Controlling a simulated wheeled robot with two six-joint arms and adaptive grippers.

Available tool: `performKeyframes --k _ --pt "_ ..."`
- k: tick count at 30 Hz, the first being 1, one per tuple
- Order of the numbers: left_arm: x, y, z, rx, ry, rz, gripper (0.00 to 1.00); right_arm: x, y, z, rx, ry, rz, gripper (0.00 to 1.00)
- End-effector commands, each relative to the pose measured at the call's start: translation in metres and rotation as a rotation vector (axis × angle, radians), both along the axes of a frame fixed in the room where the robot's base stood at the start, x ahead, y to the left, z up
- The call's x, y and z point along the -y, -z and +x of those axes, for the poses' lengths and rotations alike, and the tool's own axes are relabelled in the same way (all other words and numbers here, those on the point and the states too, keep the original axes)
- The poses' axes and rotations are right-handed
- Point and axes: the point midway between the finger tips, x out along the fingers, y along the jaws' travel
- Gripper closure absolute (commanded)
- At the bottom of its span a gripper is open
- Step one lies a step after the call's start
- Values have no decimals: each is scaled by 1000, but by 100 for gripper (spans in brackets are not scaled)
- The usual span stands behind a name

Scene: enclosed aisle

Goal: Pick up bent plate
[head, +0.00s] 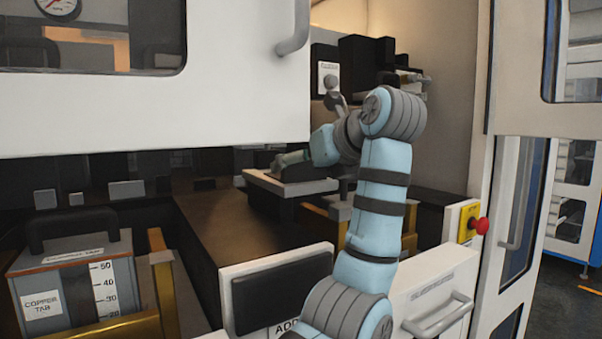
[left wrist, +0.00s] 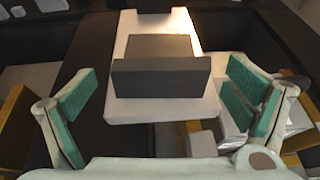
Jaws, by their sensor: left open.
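The bent plate (left wrist: 160,78) is dark grey, with a flat top and a folded face toward the camera in the left wrist view. It rests on a white platform (left wrist: 150,112). In the head view the plate (head: 305,173) shows as a small dark shape on the platform (head: 285,186), partly hidden by my arm. My left gripper (left wrist: 163,90) is open, with green-padded fingers on either side of the plate and visible gaps to both edges. In the head view the gripper (head: 291,158) is small, at the platform inside the enclosure. My right gripper is not visible.
A raised white door (head: 150,110) with a handle hangs at upper left. A copper tab box (head: 70,280) stands at lower left beside a brass-coloured rail (head: 165,285). A red stop button (head: 482,227) and a drawer handle (head: 437,317) are at right. A brown surface (head: 215,230) lies clear.

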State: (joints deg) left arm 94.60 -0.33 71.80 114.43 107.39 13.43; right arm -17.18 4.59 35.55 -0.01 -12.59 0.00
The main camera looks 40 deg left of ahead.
Motion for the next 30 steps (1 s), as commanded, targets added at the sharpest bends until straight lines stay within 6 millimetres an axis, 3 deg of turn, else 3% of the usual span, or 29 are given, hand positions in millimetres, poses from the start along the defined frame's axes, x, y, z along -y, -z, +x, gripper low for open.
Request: performKeyframes --k 7,16,25,30 --pt "-5 2 2 0 0 0 3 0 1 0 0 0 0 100" --pt "-5 2 1 0 0 0 51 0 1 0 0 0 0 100" --pt "-5 1 1 0 0 0 51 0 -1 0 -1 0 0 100" --pt "-5 -10 1 0 -2 0 51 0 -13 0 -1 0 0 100"
